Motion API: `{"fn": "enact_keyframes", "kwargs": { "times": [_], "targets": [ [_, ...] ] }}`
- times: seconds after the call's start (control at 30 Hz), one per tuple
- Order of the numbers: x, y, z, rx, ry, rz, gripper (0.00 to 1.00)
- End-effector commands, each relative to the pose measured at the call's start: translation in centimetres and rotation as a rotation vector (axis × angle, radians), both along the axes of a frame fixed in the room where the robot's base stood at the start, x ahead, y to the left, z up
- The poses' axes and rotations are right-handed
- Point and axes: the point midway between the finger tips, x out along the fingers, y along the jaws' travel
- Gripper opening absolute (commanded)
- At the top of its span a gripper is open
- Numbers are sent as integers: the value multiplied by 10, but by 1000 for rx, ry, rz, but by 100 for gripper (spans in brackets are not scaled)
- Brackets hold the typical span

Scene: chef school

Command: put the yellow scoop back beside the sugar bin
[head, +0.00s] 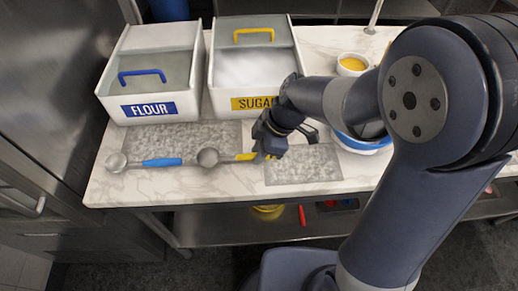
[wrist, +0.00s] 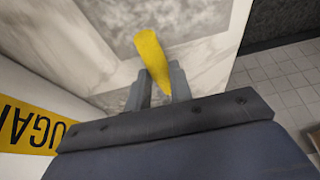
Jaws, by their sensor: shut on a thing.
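The yellow scoop has a round metal bowl (head: 208,157) and a yellow handle (head: 245,157). My gripper (head: 266,153) is shut on the handle's right end, in front of the sugar bin (head: 222,86). In the wrist view the yellow handle (wrist: 151,55) stands between the two fingers (wrist: 160,85); the scoop's bowl is not seen there. The scoop's bowl points left, toward the blue-handled scoop (head: 162,162). I cannot tell whether the scoop touches the counter. The sugar bin has a yellow label, partly hidden by my arm, and a yellow lid handle.
The flour bin (head: 150,108) stands left of the sugar bin. A grey speckled mat (head: 180,134) lies before the bins, another mat (head: 303,170) to the right. A blue-and-white bowl (head: 362,147) and a small yellow-filled cup (head: 353,64) are at right, near my arm.

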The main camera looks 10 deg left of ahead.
Motion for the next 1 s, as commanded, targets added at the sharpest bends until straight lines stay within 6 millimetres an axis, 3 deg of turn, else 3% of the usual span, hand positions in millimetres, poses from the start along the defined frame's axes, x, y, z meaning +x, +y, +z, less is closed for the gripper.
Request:
{"fn": "enact_keyframes", "kwargs": {
  "times": [0.27,0.3,0.53,0.87,1.0],
  "targets": [
    [0,0,-4,0,-1,1,0],
    [0,0,-2,0,-1,1,23],
    [0,0,-2,0,0,1,42],
    [0,0,2,0,0,0,43],
    [3,-7,18,3,-6,-2,43]
  ]
}}
